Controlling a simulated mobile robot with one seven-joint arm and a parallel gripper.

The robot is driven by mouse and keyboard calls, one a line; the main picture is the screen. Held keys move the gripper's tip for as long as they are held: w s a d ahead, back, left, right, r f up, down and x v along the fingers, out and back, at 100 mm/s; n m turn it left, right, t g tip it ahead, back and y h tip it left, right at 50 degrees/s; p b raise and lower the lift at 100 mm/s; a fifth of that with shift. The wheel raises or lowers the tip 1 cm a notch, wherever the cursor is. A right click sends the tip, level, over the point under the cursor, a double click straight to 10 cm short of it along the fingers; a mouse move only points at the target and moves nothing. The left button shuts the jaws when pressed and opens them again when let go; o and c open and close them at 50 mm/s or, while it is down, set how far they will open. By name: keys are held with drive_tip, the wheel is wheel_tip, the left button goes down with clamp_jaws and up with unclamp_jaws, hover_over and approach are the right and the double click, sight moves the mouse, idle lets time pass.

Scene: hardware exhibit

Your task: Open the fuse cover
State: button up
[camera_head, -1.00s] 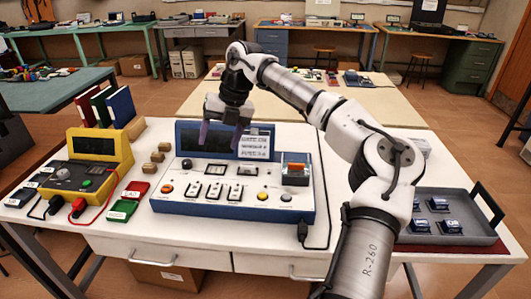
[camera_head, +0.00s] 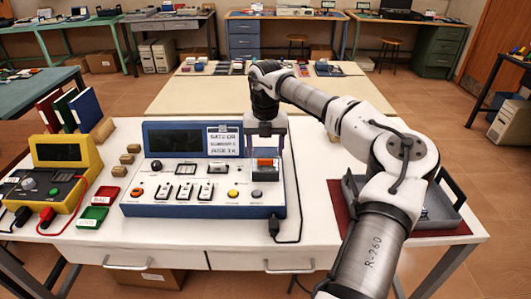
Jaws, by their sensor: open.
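A blue and white control panel (camera_head: 160,208) stands on the white table. At its right end sits the fuse cover (camera_head: 266,174), a small dark, seemingly see-through box with an orange part showing at its top. My gripper (camera_head: 266,147) points down right at the back and top of the fuse cover, with its fingers spread apart. Nothing shows between them except the panel and cover area. I cannot tell whether the fingers touch the cover. The cover appears shut.
The panel has a dark screen (camera_head: 172,138), a label card (camera_head: 224,141), switches and buttons. A yellow meter (camera_head: 70,160), red and green trays and small brown blocks are at the left. A grey tray (camera_head: 440,215) on a red mat is at the right, partly behind my arm. A black cable (camera_head: 297,195) runs beside the panel.

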sight(265, 159)
drive_tip(key=shift+f, duration=1.55)
drive_tip(key=shift+c, duration=0.2)
